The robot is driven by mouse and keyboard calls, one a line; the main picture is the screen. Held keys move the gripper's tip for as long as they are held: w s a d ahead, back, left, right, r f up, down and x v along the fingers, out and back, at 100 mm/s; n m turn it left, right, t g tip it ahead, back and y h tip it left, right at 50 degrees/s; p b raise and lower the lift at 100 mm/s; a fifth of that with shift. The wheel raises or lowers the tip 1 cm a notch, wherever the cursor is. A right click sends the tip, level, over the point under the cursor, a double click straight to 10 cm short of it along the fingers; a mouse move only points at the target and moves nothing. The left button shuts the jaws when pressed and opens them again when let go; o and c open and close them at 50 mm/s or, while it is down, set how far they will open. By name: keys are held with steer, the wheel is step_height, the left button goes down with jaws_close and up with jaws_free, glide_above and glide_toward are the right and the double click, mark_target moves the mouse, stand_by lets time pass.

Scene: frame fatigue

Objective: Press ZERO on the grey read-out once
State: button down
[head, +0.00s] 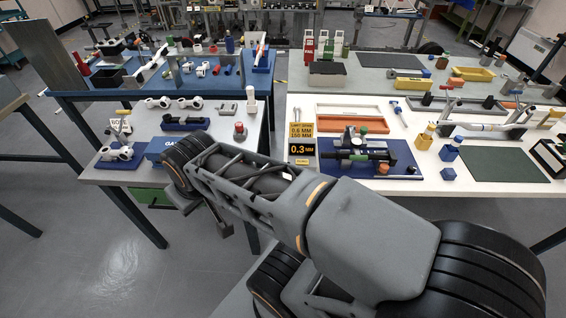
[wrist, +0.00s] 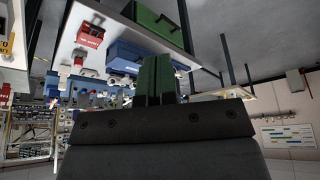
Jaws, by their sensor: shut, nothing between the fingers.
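I cannot pick out a grey read-out or a ZERO button with certainty in either view. A small grey piece with a reddish top (head: 239,131) stands near the right edge of the left white table, too small to identify. My gripper (wrist: 155,82) shows in the wrist view as two dark green fingers side by side, shut and empty. It is apart from the tables' things behind it. In the head view my arm reaches left across the front of the tables, and its fingers cannot be made out clearly.
The left white table (head: 105,172) carries clamps, a blue box (head: 160,149) and metal parts. The right white table (head: 430,186) holds a blue fixture board (head: 405,152), a black 0.3 MM sign (head: 302,148) and a green mat (head: 490,163). A floor gap lies between the tables.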

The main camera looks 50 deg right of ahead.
steer(key=shift+d, duration=0.1)
steer(key=w+d+f+n+g+h+p, duration=0.1)
steer(key=w+d+f+g+h, duration=0.1)
steer(key=d, duration=0.9)
steer(key=w+d+f+n+g+h+p, duration=0.1)
steer(key=d+f+g+h, duration=0.15)
steer(key=d, duration=0.75)
steer(key=w+d+f+g+h+p, duration=0.1)
steer(key=w+d+h+p, duration=0.15)
steer(key=d, duration=0.85)
steer(key=s+d+f+n+g+h, duration=0.1)
steer(key=s+d+f, duration=0.4)
steer(key=d, duration=0.6)
step_height(320, 180, down, 2)
steer(key=shift+s+f+n+g+h, duration=0.25)
steer(key=shift+n+g, duration=0.2)
steer(key=shift+n, duration=0.65)
steer(key=shift+w+a, duration=0.1)
steer(key=b, duration=0.5)
glide_above(302, 163)
step_height(302, 163, down, 8)
steer(key=shift+r, duration=0.25)
steer(key=shift+f+b, duration=0.6)
steer(key=shift+b, duration=0.1)
